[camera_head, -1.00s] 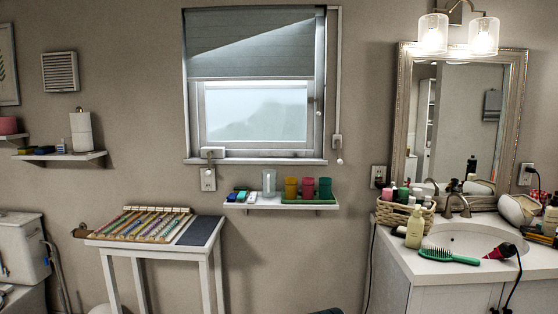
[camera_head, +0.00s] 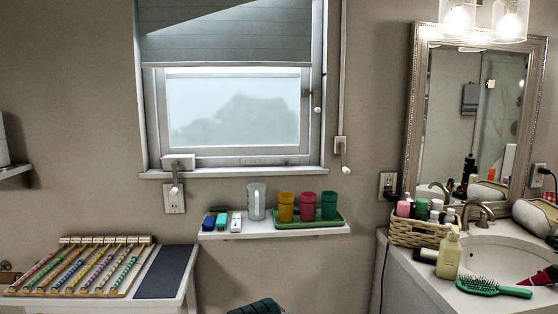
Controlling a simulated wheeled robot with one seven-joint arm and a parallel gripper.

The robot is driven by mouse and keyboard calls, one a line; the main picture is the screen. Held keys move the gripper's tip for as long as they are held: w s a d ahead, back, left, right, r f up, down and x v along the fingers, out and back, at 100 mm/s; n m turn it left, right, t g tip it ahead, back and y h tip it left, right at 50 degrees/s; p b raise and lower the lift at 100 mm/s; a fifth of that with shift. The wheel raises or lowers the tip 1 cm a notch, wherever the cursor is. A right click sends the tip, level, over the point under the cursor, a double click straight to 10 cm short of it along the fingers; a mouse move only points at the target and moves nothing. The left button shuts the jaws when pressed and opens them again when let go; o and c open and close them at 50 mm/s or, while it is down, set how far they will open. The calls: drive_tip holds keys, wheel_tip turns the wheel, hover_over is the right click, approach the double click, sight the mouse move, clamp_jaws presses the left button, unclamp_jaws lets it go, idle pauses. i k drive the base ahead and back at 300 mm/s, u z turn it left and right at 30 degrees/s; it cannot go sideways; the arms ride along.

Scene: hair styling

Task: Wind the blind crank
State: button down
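The blind (camera_head: 226,36) covers the upper part of the window, with clear glass below it. The blind crank (camera_head: 343,158) hangs on the wall just right of the window frame, under a long thin rod, with a small white knob at its lower end. A second white crank-like handle (camera_head: 176,176) sits at the window's lower left, in front of a wall outlet. My gripper is not clearly visible; a dark ribbed piece (camera_head: 258,306) at the bottom edge may be part of my arm.
A wall shelf (camera_head: 300,231) below the window holds cups and small boxes. A side table (camera_head: 184,291) with a rack of rods stands at lower left. The vanity (camera_head: 409,273) with basket, bottle and green brush is at right.

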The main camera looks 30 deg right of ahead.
sight(341, 145)
drive_tip(key=z, duration=0.5)
drive_tip(key=i, duration=0.95)
drive_tip(key=z, duration=0.95)
